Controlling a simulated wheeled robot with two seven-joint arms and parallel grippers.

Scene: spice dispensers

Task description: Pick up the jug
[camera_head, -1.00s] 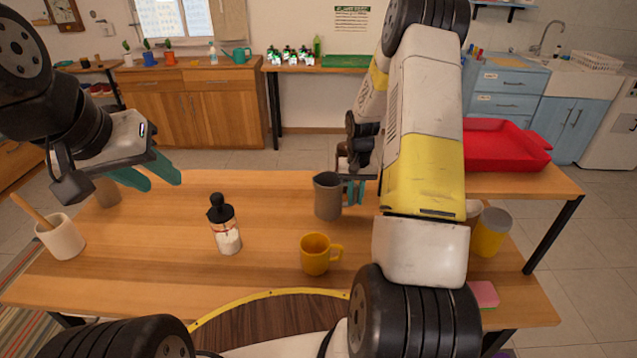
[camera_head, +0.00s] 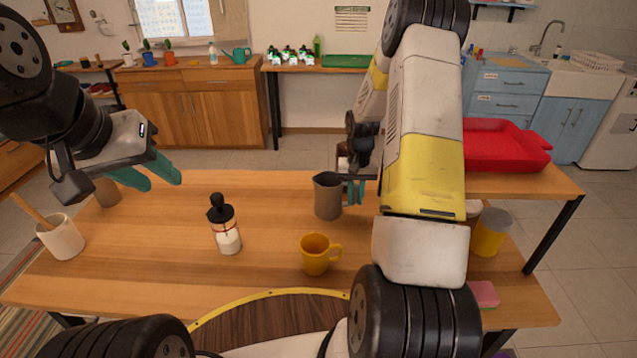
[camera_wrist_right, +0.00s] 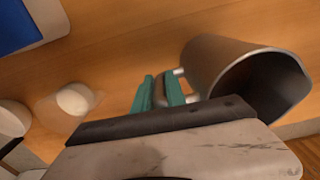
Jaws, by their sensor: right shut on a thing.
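The grey-brown metal jug (camera_head: 327,196) stands upright on the wooden table (camera_head: 265,195), right of centre in the head view. In the right wrist view the jug (camera_wrist_right: 222,70) shows its open mouth, tilted in the picture by the camera angle. My right gripper (camera_head: 355,190) is at the jug's right side. In the wrist view its teal fingers (camera_wrist_right: 158,95) are closed on the jug's handle. My left gripper (camera_head: 152,172) is open and empty above the table's left part, away from the jug.
A yellow mug (camera_head: 315,254) stands just in front of the jug. A spice jar with a black top (camera_head: 226,226) is to the left. A pot with a wooden spoon (camera_head: 61,237) is at the far left. A yellow canister (camera_head: 490,232) and red tray (camera_head: 500,147) are right.

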